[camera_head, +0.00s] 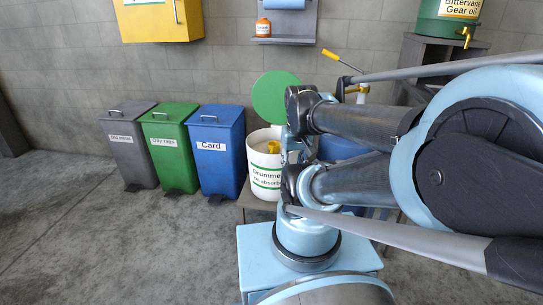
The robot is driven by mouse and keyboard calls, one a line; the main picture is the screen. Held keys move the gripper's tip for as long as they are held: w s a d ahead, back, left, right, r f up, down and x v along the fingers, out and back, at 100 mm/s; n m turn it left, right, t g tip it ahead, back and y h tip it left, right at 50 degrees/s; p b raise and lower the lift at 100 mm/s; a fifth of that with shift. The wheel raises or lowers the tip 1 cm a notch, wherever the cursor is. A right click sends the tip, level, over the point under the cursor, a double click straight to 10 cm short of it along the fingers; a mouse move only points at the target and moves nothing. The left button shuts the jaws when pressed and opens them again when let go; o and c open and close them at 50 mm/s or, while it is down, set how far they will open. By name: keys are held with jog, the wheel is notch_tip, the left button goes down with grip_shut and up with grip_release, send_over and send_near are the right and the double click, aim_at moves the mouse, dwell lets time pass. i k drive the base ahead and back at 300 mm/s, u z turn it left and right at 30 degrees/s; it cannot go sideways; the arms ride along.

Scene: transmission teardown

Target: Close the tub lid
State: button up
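The tub (265,183) is a white round drum with a green-lettered oil absorbent label, standing on a low grey support left of my arm. Its round green lid (272,95) is raised upright at the back of the rim, so the tub is open. A yellow item (273,147) shows at the tub's mouth. The outer end of my arm, with my gripper (297,148), comes down beside the tub's right rim. Its fingers are too small and too covered by my own arm to make out. I cannot tell whether it touches the tub.
Grey (128,148), green (172,160) and blue (216,155) lidded bins stand left of the tub. A blue drum (338,149) is partly hidden behind my arm. A yellow-handled lever (338,60) sticks up behind. The floor at front left is clear.

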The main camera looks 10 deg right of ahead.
aim_at(268, 92)
jog(key=k, duration=1.15)
jog(key=z, duration=0.35)
jog(key=i, duration=1.65)
jog(key=u, duration=0.35)
